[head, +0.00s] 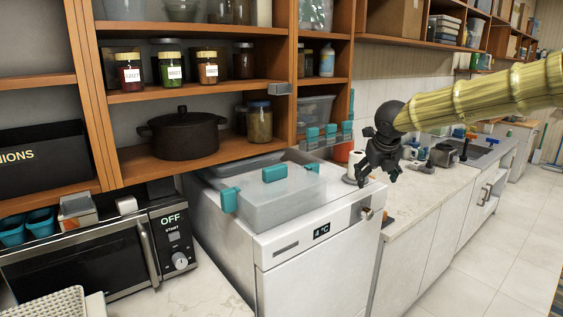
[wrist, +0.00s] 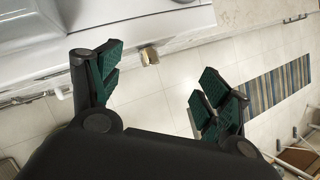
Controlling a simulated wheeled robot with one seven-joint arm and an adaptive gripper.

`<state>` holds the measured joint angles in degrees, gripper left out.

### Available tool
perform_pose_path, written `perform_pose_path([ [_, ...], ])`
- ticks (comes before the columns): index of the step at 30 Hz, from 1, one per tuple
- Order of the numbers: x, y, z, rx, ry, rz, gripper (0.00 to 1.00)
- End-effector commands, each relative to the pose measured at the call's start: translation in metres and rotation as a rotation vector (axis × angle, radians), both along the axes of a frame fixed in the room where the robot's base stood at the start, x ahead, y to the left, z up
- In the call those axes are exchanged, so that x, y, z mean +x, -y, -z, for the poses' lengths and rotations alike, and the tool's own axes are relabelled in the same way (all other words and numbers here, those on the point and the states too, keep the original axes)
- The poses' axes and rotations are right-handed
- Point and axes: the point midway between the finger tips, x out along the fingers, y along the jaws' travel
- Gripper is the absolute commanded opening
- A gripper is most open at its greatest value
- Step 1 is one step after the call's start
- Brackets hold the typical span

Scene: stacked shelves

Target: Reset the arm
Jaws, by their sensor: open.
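My gripper (head: 376,178) hangs at the end of my yellow arm, which reaches in from the right in the head view. It is above and beside the right front corner of the white appliance (head: 290,258) with the "4 °C" display. In the wrist view my gripper (wrist: 158,88) has its two green-padded fingers spread wide apart. Nothing is between them except the view of the tiled floor (wrist: 160,105) below. No held object shows.
Wooden shelves (head: 200,94) with jars and a black pot (head: 184,135) stand at the left. A clear box with teal clips (head: 262,200) sits on the appliance. A microwave (head: 90,255) is left. The counter (head: 425,205) runs right. Floor (head: 505,245) is open. A striped mat (wrist: 278,88) lies there.

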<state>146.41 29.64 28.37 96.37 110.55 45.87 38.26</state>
Motion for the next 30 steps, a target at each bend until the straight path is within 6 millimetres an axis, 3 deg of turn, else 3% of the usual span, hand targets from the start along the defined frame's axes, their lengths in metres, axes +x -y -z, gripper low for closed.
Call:
perform_pose_path([
  [8, -0.010, 0.002, 0.078, -0.184, -0.060, -0.137, 0.77],
  [11, -0.017, 0.003, 0.120, -0.280, -0.094, -0.222, 0.77],
  [14, -0.031, 0.003, 0.175, -0.404, -0.143, -0.346, 0.77],
  [23, -0.099, 0.003, 0.335, -0.749, -0.295, -0.830, 0.77],
  [30, -0.181, -0.007, 0.446, -0.932, -0.391, -1.293, 0.77],
])
